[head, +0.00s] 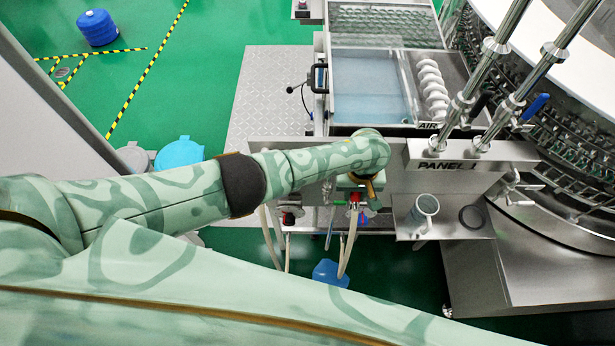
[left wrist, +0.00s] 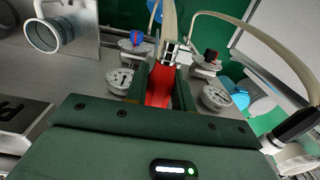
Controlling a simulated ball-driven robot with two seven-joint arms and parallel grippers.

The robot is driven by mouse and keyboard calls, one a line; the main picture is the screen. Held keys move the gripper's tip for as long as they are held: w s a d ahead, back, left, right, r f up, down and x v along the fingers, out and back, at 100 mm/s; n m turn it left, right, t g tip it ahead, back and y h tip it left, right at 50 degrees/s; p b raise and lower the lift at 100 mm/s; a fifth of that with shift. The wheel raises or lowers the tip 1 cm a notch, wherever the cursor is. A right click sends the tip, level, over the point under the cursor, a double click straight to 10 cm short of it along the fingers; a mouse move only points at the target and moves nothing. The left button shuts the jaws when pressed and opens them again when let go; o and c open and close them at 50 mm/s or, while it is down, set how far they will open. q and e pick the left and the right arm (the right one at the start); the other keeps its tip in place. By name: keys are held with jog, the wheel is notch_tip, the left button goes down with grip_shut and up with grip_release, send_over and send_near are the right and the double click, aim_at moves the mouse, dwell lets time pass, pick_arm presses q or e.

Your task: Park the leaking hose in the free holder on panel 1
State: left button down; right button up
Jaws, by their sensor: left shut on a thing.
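The "PANEL 1" plate (head: 455,165) is a steel panel at right of centre in the head view. My left gripper (head: 360,187) is at the panel's lower front, partly hidden under my forearm. In the left wrist view, my left gripper (left wrist: 160,88) is shut on a red hose handle (left wrist: 160,86) with a metal fitting. A beige hose (left wrist: 176,22) curves up from that fitting. In the head view, red parts and pale hoses (head: 348,245) hang below the gripper. I cannot tell whether the held hose leaks, or which holder is free.
Round gauges (left wrist: 215,98) and coloured knobs (left wrist: 137,40) flank the gripper. A metal cup (head: 425,206) stands on a shelf right of it. A blue container (head: 330,273) is on the floor below. The rotary washer (head: 570,130) fills the right side; a water tank (head: 370,85) lies behind.

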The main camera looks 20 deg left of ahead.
pick_arm(q)
jog(key=shift+p, duration=0.6)
dwell(0.7)
jog(key=shift+w+a+b, duration=0.2)
jog(key=shift+w+b, duration=0.35)
jog(key=shift+w, duration=0.1)
jog(key=c, duration=1.1)
grip_release()
jog(key=shift+r, duration=0.1)
notch_tip(320, 180, up, 16)
jog(key=p, duration=0.9)
jog(key=shift+r, duration=0.1)
